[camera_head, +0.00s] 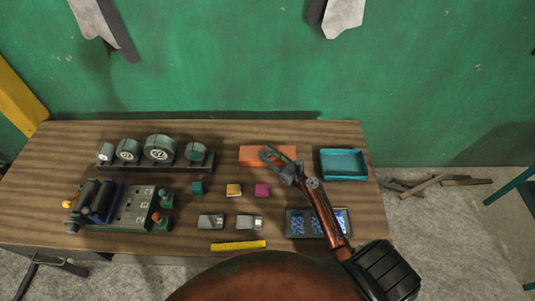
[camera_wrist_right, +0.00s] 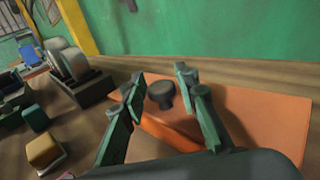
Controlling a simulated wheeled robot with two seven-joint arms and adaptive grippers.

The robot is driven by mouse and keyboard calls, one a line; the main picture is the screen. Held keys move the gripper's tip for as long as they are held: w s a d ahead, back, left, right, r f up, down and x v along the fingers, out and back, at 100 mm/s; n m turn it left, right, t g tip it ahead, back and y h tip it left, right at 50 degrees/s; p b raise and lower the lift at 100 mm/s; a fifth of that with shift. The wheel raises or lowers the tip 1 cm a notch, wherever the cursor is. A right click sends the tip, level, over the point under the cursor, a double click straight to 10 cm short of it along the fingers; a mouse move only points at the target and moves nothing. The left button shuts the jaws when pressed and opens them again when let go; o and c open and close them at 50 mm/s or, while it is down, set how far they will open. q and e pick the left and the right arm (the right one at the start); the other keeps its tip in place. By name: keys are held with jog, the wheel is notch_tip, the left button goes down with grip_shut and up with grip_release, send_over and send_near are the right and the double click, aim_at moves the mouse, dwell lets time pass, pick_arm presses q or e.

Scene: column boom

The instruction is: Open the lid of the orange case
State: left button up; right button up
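The orange case (camera_head: 255,150) lies at the back of the wooden table, right of the gauges. Its lid looks closed and flat. In the right wrist view the orange surface (camera_wrist_right: 265,115) fills the right side, with a dark round knob (camera_wrist_right: 161,94) standing on it. My right gripper (camera_head: 267,153) reaches over the case from the front. In the right wrist view its two green fingers (camera_wrist_right: 160,88) are spread apart, with the knob between them and a gap on each side. My left gripper does not show in the head view.
A row of round gauges (camera_head: 160,150) stands left of the case. A teal tray (camera_head: 344,164) is close on its right. Small teal, yellow (camera_head: 234,190) and magenta blocks lie in front. A control panel (camera_head: 125,207) is at the left, and a yellow strip (camera_head: 238,245) lies near the front edge.

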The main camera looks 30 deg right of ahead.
grip_shut()
dwell(0.4)
